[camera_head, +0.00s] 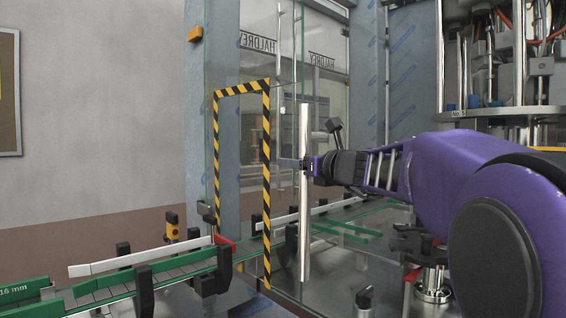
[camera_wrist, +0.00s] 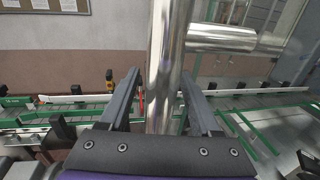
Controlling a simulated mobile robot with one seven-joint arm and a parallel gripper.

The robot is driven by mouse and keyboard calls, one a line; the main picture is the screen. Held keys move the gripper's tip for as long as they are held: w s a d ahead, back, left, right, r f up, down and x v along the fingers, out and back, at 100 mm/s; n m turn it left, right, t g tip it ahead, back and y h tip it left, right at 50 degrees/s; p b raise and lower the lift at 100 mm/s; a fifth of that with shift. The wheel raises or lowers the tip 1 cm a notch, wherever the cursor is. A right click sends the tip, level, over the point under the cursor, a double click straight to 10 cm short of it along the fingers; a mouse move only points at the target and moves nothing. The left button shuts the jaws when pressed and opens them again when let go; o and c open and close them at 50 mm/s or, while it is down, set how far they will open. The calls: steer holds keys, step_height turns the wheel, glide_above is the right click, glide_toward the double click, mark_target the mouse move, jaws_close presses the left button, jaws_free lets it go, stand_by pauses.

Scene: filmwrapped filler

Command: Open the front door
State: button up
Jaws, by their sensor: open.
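The front door (camera_head: 287,130) is a clear glass panel in the head view, with machinery and reflections showing through it. Its handle (camera_head: 304,215) is a long upright chrome bar, standing off the glass on a mount. My gripper (camera_head: 308,164) is at the middle of the bar, coming from the right. In the wrist view, the handle (camera_wrist: 160,55) runs upright between the two dark fingers of my gripper (camera_wrist: 161,88). The fingers are open, one on each side of the bar, with gaps visible. The head view does not show clearly whether the door is fully closed.
A black-and-yellow striped frame (camera_head: 266,185) surrounds an opening left of the handle. A green-edged conveyor (camera_head: 110,290) passes through it at low height. A blue-grey post (camera_head: 222,60) stands behind. Machine columns (camera_head: 521,55) stand at the upper right.

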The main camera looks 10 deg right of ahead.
jaws_close()
stand_by(0.3)
stand_by(1.1)
